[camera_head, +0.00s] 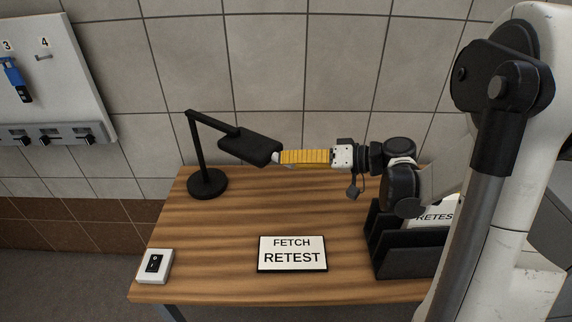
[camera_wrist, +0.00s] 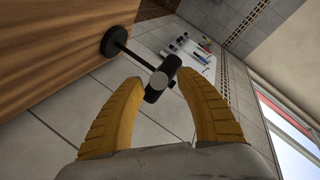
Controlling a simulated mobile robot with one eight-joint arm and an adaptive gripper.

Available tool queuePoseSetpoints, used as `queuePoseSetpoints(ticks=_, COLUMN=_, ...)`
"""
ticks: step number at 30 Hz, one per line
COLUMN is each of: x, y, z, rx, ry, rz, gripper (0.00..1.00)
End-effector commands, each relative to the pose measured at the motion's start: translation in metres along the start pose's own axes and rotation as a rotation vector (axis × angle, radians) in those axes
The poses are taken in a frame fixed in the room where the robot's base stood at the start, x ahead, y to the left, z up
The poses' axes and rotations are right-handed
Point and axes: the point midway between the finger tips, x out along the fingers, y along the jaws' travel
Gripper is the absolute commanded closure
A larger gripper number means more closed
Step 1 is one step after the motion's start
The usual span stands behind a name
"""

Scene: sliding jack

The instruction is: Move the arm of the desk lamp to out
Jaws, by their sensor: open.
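The black desk lamp stands at the back left of the wooden desk, with a round base (camera_head: 207,183), an upright pole and a jointed arm (camera_head: 213,124). The arm reaches right and toward the front, ending in a flat dark head (camera_head: 250,146). My gripper (camera_head: 277,157), with yellow ribbed fingers, is at the right end of the lamp head. In the wrist view my gripper (camera_wrist: 162,80) is open, and the lamp head (camera_wrist: 160,84) shows between its fingertips. I cannot tell whether either finger touches it. The lamp base (camera_wrist: 115,41) lies beyond, at the upper left.
The desk (camera_head: 215,235) holds a white switch box (camera_head: 154,265) at front left, a "FETCH RETEST" sign (camera_head: 292,254) at front middle and a black file holder (camera_head: 405,262) at right. A tiled wall stands close behind. A board with hooks (camera_head: 50,70) hangs at left.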

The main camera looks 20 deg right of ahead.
Motion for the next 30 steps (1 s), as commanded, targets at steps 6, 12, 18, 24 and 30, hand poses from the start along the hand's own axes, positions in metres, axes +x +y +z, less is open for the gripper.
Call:
queuePoseSetpoints(ticks=6, x=0.0151, y=0.0001, z=0.0001, rx=0.0, ry=0.0, rz=0.001, gripper=0.57)
queuePoseSetpoints(ticks=12, x=0.0154, y=-0.0003, z=-0.0004, rx=0.0, ry=0.0, rz=0.001, gripper=0.57)
queuePoseSetpoints(ticks=18, x=0.0152, y=-0.0003, z=-0.0004, rx=0.0, ry=0.0, rz=0.001, gripper=1.0)
queuePoseSetpoints(ticks=24, x=0.0152, y=-0.0003, z=-0.0001, rx=0.0, ry=0.0, rz=0.001, gripper=1.0)
queuePoseSetpoints(ticks=30, x=0.0154, y=-0.0036, z=0.0035, rx=0.002, ry=0.004, rz=0.005, gripper=1.0)
